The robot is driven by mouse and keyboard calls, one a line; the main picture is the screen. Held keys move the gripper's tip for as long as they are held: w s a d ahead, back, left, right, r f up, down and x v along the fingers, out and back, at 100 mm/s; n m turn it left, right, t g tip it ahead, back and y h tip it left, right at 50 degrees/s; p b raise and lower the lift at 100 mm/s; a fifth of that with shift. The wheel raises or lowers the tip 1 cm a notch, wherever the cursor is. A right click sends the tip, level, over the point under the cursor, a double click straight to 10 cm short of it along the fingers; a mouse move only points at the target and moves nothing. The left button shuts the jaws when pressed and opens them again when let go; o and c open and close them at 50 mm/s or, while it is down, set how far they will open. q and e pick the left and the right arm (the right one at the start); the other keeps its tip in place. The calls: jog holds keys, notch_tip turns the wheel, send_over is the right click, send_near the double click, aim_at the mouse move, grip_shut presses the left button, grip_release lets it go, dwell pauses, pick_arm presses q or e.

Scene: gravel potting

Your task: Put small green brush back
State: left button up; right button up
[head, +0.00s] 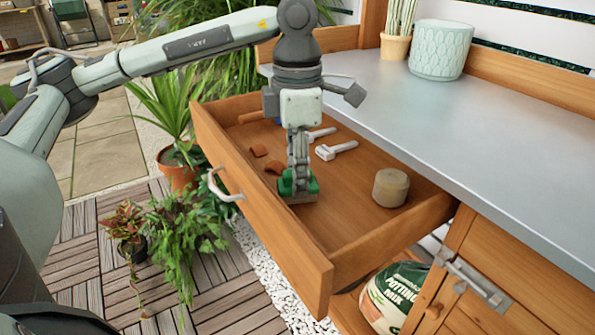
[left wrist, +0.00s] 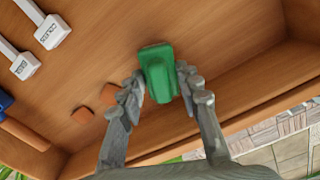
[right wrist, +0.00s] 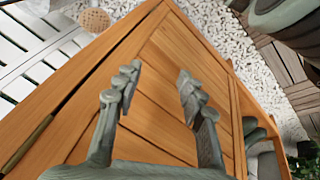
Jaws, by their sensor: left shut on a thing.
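The small green brush (head: 298,187) is inside the open wooden drawer (head: 340,240), near its front wall. In the left wrist view the green brush (left wrist: 158,72) sits between the fingers of my left gripper (left wrist: 160,85), which is shut on it. In the head view my left gripper (head: 298,172) points down into the drawer over the brush. The brush is at or close to the drawer floor; I cannot tell if it touches. My right gripper (right wrist: 152,92) is open and empty in the right wrist view, facing wooden slats.
A potting mix bag (head: 395,295) stands below. Plants (head: 180,235) stand left of the drawer.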

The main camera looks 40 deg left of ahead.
pick_arm(q)
jog(key=o, duration=1.1)
pick_arm(e)
jog(key=shift+w+a+r, duration=0.15)
jog(key=shift+w+a, duration=0.1)
jog(key=shift+a, duration=0.05)
pick_arm(q)
jog(key=shift+r, duration=0.85)
notch_tip(320, 180, up, 6)
jog(key=shift+f+p, duration=0.15)
jog(key=shift+p, duration=0.2)
jog(key=shift+r+p, duration=0.8)
jog(key=shift+r, duration=1.65)
pick_arm(e)
jog(key=shift+g, duration=0.3)
jog(key=shift+s+x, duration=0.25)
jog(key=shift+x, duration=1.05)
jog(key=shift+s+x, duration=0.2)
jog(key=shift+x, duration=1.1)
jog(key=shift+a, duration=0.1)
